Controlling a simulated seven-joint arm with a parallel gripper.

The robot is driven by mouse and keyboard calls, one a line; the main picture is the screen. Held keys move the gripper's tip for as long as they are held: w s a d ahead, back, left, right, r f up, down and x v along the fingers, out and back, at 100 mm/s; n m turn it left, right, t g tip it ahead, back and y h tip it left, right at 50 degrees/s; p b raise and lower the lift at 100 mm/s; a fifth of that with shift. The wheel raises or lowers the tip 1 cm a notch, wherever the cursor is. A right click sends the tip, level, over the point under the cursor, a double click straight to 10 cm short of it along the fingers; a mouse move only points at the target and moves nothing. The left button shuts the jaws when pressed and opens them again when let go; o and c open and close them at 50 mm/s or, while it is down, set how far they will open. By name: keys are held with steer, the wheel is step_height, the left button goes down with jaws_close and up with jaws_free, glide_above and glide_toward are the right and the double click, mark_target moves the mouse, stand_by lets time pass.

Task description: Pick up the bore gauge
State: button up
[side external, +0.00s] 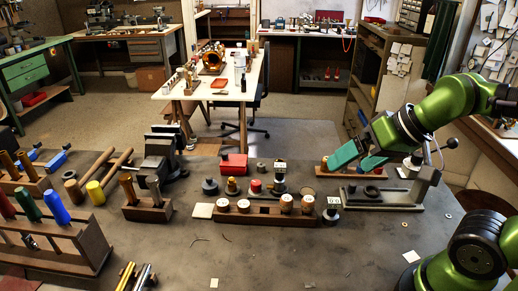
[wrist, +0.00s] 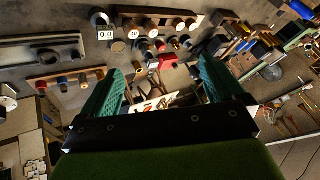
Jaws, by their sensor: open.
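Which item is the bore gauge I cannot tell for certain. A small gauge with a digital display (side external: 331,214) stands at the right end of the wooden rack of round white-topped pieces; in the wrist view its display (wrist: 105,33) reads 0.0. Another small display unit (side external: 279,168) stands behind that rack. My gripper (side external: 358,166) has green-teal fingers spread apart with nothing between them. It is above the right part of the bench, behind and right of the digital gauge. In the wrist view my gripper (wrist: 160,78) also shows open, with the bench items beyond its fingertips.
A grey metal fixture with a dark ring (side external: 380,194) lies below my gripper. The wooden rack (side external: 265,217) is left of it, and a red box (side external: 233,167) stands farther back. A bench vise (side external: 162,155) and tool racks fill the left. The front middle bench is mostly clear.

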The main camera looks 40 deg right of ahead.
steer(key=c, duration=0.4)
steer(key=n+g+h, duration=0.2)
steer(key=n+g, duration=0.1)
steer(key=g, duration=0.4)
glide_above(280, 175)
steer(key=w, duration=0.1)
step_height(280, 175, down, 5)
steer(key=w+d+r, duration=0.1)
steer(key=r, duration=0.1)
steer(key=shift+n, duration=0.5)
step_height(280, 175, down, 12)
steer(key=shift+s+r, duration=0.1)
steer(key=shift+r, duration=0.1)
steer(key=shift+s+f, duration=0.25)
steer(key=shift+f, duration=1.1)
steer(key=shift+s+f, duration=0.2)
steer(key=shift+f, duration=1.15)
